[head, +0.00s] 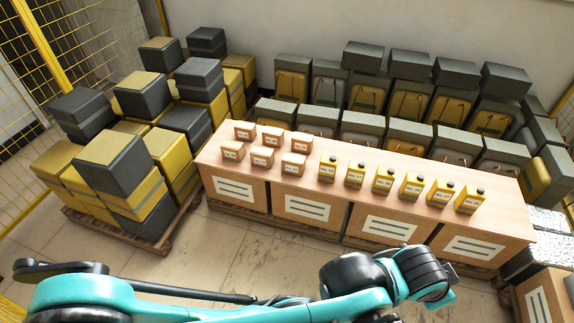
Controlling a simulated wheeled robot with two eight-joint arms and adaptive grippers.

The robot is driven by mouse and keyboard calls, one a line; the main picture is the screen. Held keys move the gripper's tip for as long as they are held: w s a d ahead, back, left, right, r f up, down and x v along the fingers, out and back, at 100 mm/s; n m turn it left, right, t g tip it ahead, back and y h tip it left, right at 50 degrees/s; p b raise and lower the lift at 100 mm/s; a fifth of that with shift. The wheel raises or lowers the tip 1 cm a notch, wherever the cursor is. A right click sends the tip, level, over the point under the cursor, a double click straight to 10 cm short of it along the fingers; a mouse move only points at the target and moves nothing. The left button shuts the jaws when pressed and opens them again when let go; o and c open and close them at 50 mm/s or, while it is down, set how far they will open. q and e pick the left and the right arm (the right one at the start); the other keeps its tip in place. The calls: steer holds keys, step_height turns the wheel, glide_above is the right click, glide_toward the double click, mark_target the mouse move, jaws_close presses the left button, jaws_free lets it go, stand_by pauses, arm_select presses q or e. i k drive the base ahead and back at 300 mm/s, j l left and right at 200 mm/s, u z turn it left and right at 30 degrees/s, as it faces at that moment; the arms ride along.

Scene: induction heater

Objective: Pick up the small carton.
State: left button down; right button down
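Several small brown cartons with white labels stand in two short rows on the left part of the long wooden-topped table in the head view. One is the front left carton (232,151); another is the back left carton (244,130). All of them stand upright on the tabletop, and nothing is touching them from above. My teal and black arm crosses the bottom of the view, in front of the table and well apart from the cartons. I can make out no gripper fingers on it, and neither gripper shows clearly.
Several yellow bottles with dark caps (411,188) stand right of the cartons on the table (300,180). Stacked dark and yellow cases (113,160) fill a pallet at left. More cases (411,104) line the back. Bare floor (235,245) lies before the table.

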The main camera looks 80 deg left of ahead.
mark_target(294, 164)
steer(key=u, duration=0.5)
steer(key=j+u, duration=0.1)
steer(key=u, duration=0.85)
steer(key=j+u, duration=0.15)
steer(key=u, duration=0.85)
steer(key=i+z, duration=0.45)
steer(key=i+j+z, duration=0.1)
steer(key=i+z, duration=0.4)
steer(key=k, duration=0.1)
